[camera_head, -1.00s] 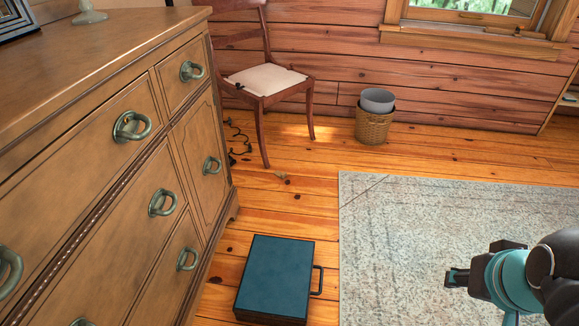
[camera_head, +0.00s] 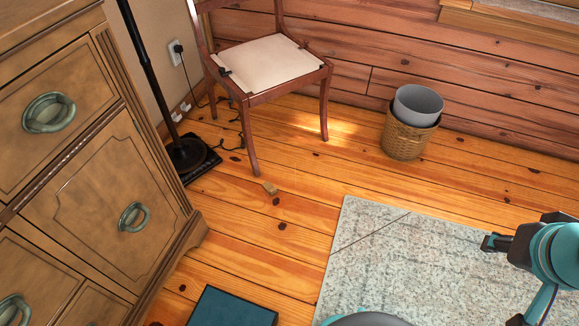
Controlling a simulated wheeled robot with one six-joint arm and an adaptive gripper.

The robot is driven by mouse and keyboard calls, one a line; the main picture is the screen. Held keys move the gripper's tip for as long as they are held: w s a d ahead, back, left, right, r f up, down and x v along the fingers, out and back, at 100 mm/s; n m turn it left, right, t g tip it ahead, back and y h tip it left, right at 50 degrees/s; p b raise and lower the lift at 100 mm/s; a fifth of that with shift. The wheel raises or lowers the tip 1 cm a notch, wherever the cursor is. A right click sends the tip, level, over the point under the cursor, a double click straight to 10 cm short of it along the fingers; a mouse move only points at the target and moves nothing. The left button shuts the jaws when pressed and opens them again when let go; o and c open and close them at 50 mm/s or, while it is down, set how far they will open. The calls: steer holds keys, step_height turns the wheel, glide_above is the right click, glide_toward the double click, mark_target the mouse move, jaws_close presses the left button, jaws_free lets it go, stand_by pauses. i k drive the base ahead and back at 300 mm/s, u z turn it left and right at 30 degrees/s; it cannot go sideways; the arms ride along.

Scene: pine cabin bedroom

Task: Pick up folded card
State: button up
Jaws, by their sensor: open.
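A small tan piece that looks like the folded card (camera_head: 270,188) lies on the plank floor in front of the wooden chair, left of the rug. It is small in the picture, so its folds cannot be made out. My gripper (camera_head: 488,243) is at the right edge, above the rug, pointing left. It is open and empty, well to the right of the card and apart from it.
A wooden chair (camera_head: 268,56) stands behind the card, with a lamp base (camera_head: 187,152) and cable to its left. A dresser (camera_head: 95,190) fills the left. A wicker basket (camera_head: 403,140) stands by the wall. A blue case (camera_head: 232,308) lies in front; the rug (camera_head: 400,250) is clear.

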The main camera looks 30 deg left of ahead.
mark_target(269, 186)
steer(key=i, duration=1)
steer(key=u, duration=3.25)
